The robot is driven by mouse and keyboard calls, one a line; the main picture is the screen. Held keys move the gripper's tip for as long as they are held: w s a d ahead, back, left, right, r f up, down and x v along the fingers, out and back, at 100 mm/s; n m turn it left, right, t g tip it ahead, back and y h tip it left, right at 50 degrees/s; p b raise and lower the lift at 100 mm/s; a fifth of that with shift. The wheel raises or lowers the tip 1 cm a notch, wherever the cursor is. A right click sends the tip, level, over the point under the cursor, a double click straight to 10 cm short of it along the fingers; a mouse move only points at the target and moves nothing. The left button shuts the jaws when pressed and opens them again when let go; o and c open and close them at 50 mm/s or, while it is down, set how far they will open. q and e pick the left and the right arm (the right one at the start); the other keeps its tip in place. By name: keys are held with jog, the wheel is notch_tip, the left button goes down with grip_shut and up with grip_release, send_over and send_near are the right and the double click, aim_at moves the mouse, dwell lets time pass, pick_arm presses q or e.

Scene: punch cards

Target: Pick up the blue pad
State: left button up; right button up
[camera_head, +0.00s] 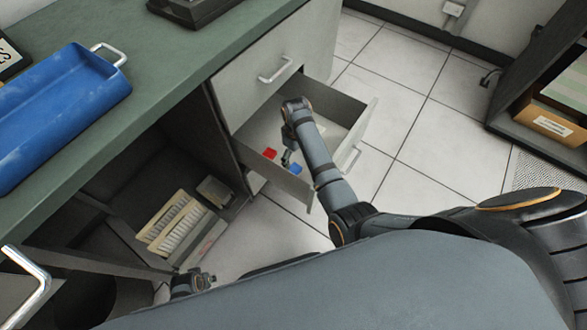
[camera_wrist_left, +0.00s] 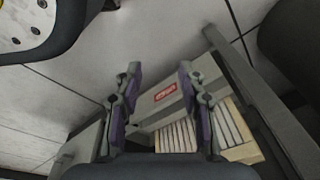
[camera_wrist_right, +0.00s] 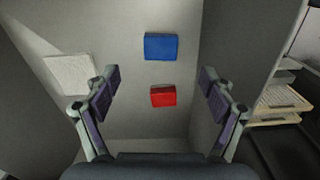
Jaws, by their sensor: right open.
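The blue pad (camera_head: 295,169) lies in the open drawer (camera_head: 349,104), near its front corner. In the right wrist view the blue pad (camera_wrist_right: 161,47) is a small square beyond the fingertips, with a red pad (camera_wrist_right: 163,95) nearer, between the fingers. My right gripper (camera_wrist_right: 161,80) is open and empty, above the drawer's inside; in the head view it (camera_head: 288,157) is close to the pads, partly hidden by the arm. My left gripper (camera_wrist_left: 157,72) is open and empty, low down beside the cabinet and away from the drawer.
A white pad (camera_wrist_right: 72,74) also lies in the drawer. The drawer's walls rise around the right gripper. A blue tray (camera_head: 60,108) stands on the green counter (camera_head: 180,75). Trays of cards (camera_head: 172,222) sit below. Tiled floor (camera_head: 412,100) is clear to the right.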

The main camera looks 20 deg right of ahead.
jog(key=shift+w+f, duration=0.3)
jog(key=shift+f, duration=0.35)
jog(key=shift+w, duration=0.1)
jog(key=b, duration=0.2)
send_over(294, 169)
notch_tip(294, 169, down, 5)
jog(key=shift+d+r, duration=0.1)
jog(key=shift+d, duration=0.05)
jog(key=shift+f+b, duration=0.4)
jog(key=shift+f, duration=0.05)
jog(key=f, duration=0.1)
jog(key=f+b, duration=0.1)
jog(key=f, duration=0.1)
jog(key=f+b, duration=0.1)
jog(key=shift+a+f, duration=0.25)
pick_arm(q)
jog(key=w+d+r, duration=0.2)
jog(key=r, duration=0.5)
jog(key=w+d+r, duration=0.2)
jog(key=r, duration=0.5)
jog(key=shift+w+r+h, duration=0.3)
jog(key=shift+r+h, duration=0.1)
pick_arm(e)
jog(key=c, duration=1.2)
pick_arm(q)
jog(key=shift+r, duration=0.1)
pick_arm(e)
jog(key=shift+r, duration=0.1)
jog(key=shift+c, duration=0.2)
